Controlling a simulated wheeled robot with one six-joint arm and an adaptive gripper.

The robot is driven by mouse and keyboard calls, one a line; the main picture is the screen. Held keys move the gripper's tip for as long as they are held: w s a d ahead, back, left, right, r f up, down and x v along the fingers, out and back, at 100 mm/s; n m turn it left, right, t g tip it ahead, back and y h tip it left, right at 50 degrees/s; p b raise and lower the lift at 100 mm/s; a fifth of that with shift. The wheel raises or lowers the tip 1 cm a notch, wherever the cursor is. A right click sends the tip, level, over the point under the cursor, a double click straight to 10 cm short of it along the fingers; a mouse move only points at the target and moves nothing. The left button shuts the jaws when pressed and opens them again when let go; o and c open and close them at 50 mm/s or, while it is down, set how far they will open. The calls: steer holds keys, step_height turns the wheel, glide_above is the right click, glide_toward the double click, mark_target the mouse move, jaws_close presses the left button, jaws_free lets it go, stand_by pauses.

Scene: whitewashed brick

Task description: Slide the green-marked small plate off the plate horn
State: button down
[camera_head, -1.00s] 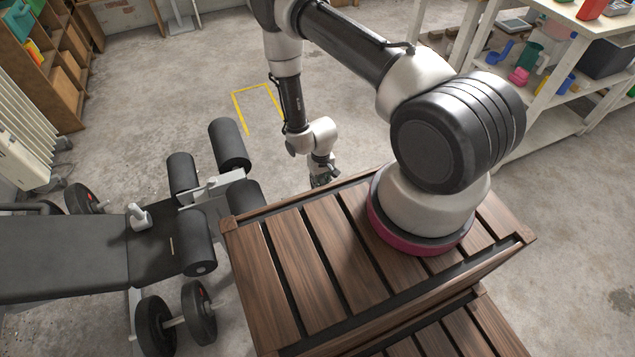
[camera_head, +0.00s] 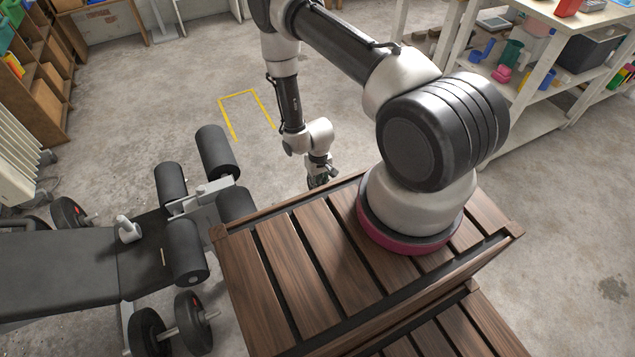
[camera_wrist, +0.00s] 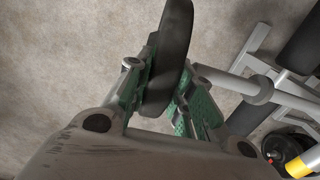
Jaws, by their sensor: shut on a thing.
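In the wrist view, a dark small plate (camera_wrist: 172,55) is seen edge-on between the green-padded fingers of my gripper (camera_wrist: 160,95), which is shut on it. A light grey plate horn (camera_wrist: 228,84) with a thicker collar (camera_wrist: 258,90) extends to the right, beside the plate. The horn's left end is close to the right finger; I cannot tell whether it still passes into the plate's hole. No green mark can be told on the plate. In the head view, my gripper (camera_head: 320,178) is small, just past the wooden deck's edge, and the plate cannot be made out.
A black-padded bench (camera_head: 60,265) with foam rollers (camera_head: 217,150) stands at left, with dumbbells (camera_head: 193,322) on the floor. A white shelf (camera_head: 540,120) is at right. Beyond my gripper, the floor with a yellow outline (camera_head: 235,95) is clear.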

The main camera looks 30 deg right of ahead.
steer(key=shift+r, duration=0.15)
steer(key=shift+r, duration=2.35)
